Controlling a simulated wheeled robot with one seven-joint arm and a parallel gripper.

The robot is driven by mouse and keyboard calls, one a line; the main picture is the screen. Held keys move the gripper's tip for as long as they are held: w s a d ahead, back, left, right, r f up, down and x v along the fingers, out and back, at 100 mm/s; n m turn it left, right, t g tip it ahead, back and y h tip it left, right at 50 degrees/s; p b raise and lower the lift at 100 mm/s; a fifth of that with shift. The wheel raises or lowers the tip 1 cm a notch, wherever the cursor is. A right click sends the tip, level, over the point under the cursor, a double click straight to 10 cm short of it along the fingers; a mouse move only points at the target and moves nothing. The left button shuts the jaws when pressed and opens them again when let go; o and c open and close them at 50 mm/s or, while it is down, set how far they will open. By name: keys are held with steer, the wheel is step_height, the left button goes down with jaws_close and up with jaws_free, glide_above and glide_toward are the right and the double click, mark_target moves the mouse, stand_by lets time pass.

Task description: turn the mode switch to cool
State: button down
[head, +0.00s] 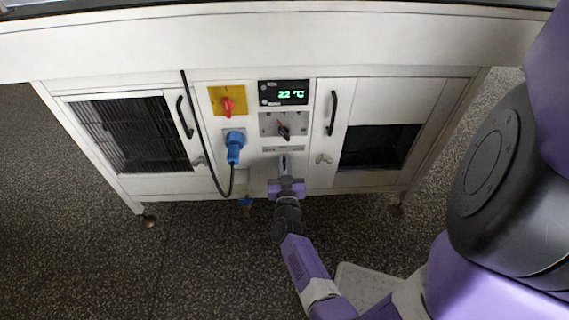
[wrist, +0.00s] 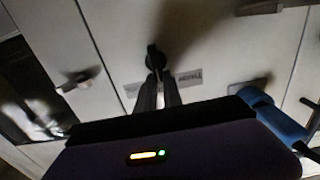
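The mode switch (head: 284,131) is a small dark knob with a red mark, on a grey plate below the temperature display in the head view. It looks tilted from upright; its setting labels are too small to read. My gripper (head: 284,161) is at the panel just below the switch and its label strip, apparently apart from the knob. In the wrist view, the fingers (wrist: 156,62) are close together, with dark tips over the pale panel beside the label strip (wrist: 188,77). Whether the tips meet is unclear. I see nothing clearly held.
The display (head: 284,93) reads 22 °C. A red rotary switch (head: 227,105) on yellow and a blue plug (head: 235,146) with a black cable are left of the mode switch. Door handles (head: 186,117) and (head: 332,113) stick out either side. The floor in front is open.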

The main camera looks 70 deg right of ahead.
steer(key=shift+f, duration=0.15)
steer(key=shift+s+d+f+m+b, duration=0.15)
steer(key=shift+s+m+b, duration=0.1)
steer(key=shift+m, duration=1.2)
steer(key=shift+s+f+m+b, duration=0.2)
steer(key=shift+s+m, duration=0.05)
steer(key=shift+m, duration=1.15)
steer(key=shift+s+d+f+m+b, duration=0.15)
steer(key=shift+s+m+b, duration=0.1)
steer(key=shift+m, duration=1.2)
steer(key=c, duration=1.6)
jaws_free()
steer(key=shift+o, duration=0.6)
steer(key=shift+r, duration=0.1)
